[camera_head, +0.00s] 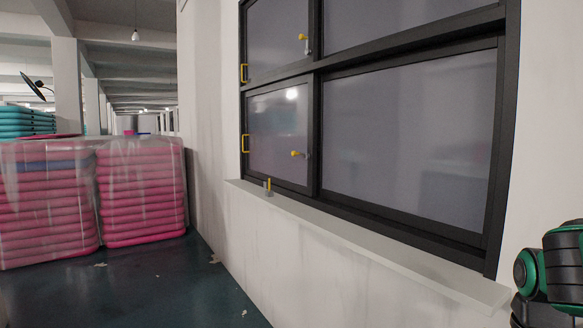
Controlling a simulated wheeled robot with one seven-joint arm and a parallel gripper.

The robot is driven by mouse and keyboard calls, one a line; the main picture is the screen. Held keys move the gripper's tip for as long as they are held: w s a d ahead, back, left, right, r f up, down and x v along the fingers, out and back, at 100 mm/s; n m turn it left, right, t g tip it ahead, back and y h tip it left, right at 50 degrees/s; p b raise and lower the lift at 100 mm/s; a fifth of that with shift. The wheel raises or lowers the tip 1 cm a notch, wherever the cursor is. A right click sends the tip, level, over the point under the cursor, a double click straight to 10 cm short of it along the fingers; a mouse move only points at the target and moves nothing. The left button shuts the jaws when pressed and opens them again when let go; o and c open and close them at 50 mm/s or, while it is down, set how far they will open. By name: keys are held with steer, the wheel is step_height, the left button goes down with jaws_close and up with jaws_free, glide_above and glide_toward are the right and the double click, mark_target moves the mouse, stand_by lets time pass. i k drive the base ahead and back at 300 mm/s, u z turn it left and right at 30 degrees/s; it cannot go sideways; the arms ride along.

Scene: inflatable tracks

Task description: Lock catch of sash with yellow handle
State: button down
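A dark-framed window (318,130) is set in the white wall. Its narrow left column has an upper sash (275,35) and a lower sash (277,115). Each has a small catch with a yellow part at its right side: the upper catch (303,37) has a grey piece hanging down, and the lower catch (297,153) lies roughly level. Yellow bracket-shaped handles show at the left edge of the upper sash (244,72) and lower sash (246,143). Whether either sash is ajar is hard to tell. My gripper is out of view; only black-and-green arm links show at lower right.
Wrapped pink stacks (140,195) stand at left. Dark green floor (150,285) is open between them and the wall.

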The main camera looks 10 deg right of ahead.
mark_target(307, 155)
steer(key=k, duration=0.1)
steer(key=u, duration=0.5)
steer(key=i, duration=1.55)
steer(key=z, duration=0.4)
